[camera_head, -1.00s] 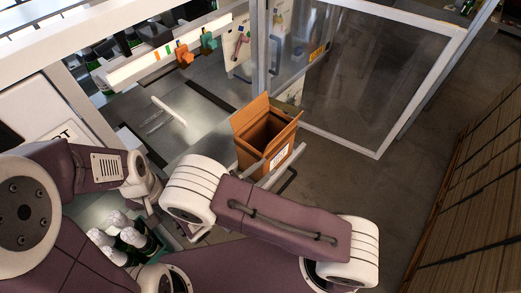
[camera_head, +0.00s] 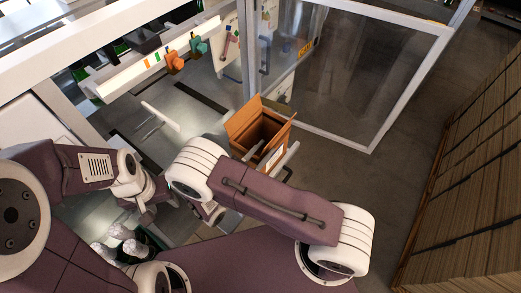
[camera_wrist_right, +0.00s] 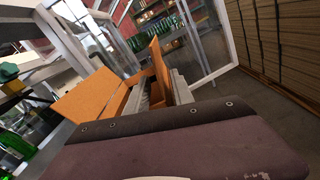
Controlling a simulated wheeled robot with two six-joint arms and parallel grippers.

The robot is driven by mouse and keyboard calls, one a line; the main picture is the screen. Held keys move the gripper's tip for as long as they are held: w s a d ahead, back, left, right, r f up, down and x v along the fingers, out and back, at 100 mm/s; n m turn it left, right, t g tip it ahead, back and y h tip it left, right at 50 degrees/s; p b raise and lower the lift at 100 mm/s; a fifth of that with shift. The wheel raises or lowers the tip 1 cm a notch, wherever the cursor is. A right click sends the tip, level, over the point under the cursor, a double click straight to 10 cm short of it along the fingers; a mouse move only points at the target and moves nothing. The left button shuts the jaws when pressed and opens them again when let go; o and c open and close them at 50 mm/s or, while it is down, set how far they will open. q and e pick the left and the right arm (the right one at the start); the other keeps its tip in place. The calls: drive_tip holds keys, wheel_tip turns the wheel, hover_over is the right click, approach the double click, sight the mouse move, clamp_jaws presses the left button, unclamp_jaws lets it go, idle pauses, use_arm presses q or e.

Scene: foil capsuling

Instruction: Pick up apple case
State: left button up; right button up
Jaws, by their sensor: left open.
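The case is an open brown cardboard box (camera_head: 262,128) with raised flaps, at the table's edge in the head view. In the right wrist view its orange-brown cardboard (camera_wrist_right: 86,97) lies ahead and to the left. My right gripper (camera_head: 267,156) is at the box's near side. Its two grey fingers stand apart, one over the box opening and one outside, with a cardboard wall between them. They also show in the right wrist view (camera_wrist_right: 160,92). Contact with the wall cannot be told. My left gripper (camera_head: 147,212) is open and empty, left of the box near the bottles.
White-topped green bottles (camera_head: 122,240) stand at the lower left, partly hidden by my left arm. A glass door (camera_head: 345,70) stands behind the box. Stacked cardboard (camera_head: 465,170) lines the right side. Open floor (camera_head: 400,190) lies between.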

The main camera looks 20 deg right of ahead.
drive_tip(key=p+x, duration=0.1)
drive_tip(key=x, duration=0.3)
drive_tip(key=shift+d+r, duration=0.15)
drive_tip(key=shift+d, duration=0.15)
drive_tip(key=shift+w+d, duration=0.1)
drive_tip(key=shift+w, duration=0.1)
drive_tip(key=shift+s, duration=0.15)
clamp_jaws()
idle(0.7)
